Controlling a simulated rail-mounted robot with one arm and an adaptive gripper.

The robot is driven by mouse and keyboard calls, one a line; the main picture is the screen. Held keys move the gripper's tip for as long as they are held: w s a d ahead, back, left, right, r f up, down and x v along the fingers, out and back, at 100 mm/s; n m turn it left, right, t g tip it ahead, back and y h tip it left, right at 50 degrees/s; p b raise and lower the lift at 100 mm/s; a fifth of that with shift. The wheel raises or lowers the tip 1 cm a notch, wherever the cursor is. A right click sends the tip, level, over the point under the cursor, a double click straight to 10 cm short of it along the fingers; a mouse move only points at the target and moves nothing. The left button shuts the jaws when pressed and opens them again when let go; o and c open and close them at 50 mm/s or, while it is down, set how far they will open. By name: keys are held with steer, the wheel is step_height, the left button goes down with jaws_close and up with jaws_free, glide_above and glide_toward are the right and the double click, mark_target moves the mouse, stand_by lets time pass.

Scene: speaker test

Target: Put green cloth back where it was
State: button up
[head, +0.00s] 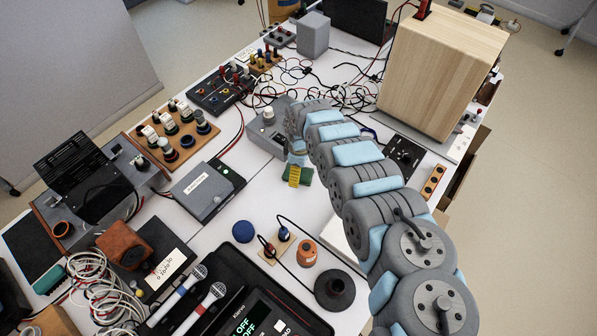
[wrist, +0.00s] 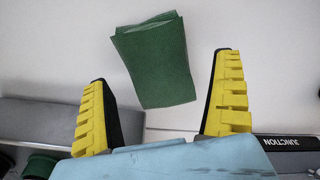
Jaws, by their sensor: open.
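The green cloth (wrist: 152,58) is a folded, flat-looking pad on the white table. In the wrist view it lies ahead of and between the fingertips of my gripper (wrist: 160,72), with clear gaps on both sides. My gripper is open and empty, its yellow ribbed fingers spread wide. In the head view my gripper (head: 294,174) is low over the middle of the table, and part of the green cloth (head: 307,177) shows beside the yellow finger. The rest of the cloth is hidden by the gripper there. I cannot tell the exact height of the fingers above the table.
A grey box (head: 266,136) stands just behind the gripper. A large wooden speaker (head: 440,70) stands at the back right. A grey labelled device (head: 203,190) is to the left.

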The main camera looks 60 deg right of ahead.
step_height(320, 180, up, 10)
steer(key=p, duration=0.2)
stand_by(0.5)
steer(key=shift+s, duration=0.15)
steer(key=shift+r, duration=0.1)
stand_by(0.4)
